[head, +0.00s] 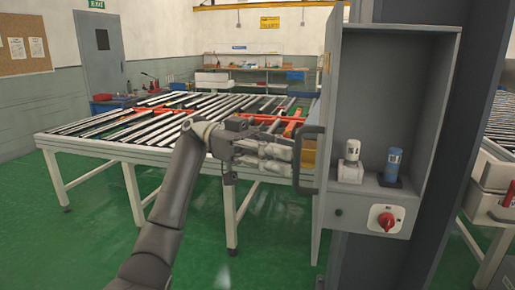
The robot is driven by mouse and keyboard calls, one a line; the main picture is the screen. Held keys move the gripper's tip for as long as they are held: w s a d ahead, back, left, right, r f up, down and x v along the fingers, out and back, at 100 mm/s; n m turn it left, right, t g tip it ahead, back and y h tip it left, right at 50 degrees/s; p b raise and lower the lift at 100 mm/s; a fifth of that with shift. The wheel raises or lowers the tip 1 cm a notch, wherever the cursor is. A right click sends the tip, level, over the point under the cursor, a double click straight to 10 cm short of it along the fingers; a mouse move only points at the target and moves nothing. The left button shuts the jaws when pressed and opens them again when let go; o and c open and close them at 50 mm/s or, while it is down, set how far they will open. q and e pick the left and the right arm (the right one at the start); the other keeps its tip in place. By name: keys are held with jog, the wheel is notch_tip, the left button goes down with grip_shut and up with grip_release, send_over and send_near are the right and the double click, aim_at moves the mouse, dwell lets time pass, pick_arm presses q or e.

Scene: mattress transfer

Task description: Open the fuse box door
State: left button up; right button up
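The grey fuse box (395,85) is on a dark column at the right of the head view, and its inside is exposed. Its door (335,60) stands swung open toward the left and shows nearly edge-on. A dark loop handle (309,160) is on the door's outer side. My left gripper (289,155) reaches in from the left, with its fingers at the handle. Whether they close around the handle or only lie beside it cannot be told. My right gripper is out of view.
Inside the box are a white fuse (350,162) and a blue fuse (393,164). A red rotary switch (386,219) is on the panel below. A roller conveyor table (110,150) stands behind my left arm. Green floor (85,230) is clear at the left.

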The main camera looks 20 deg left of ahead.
pick_arm(q)
jog(key=v, duration=0.8)
jog(key=shift+a, duration=0.3)
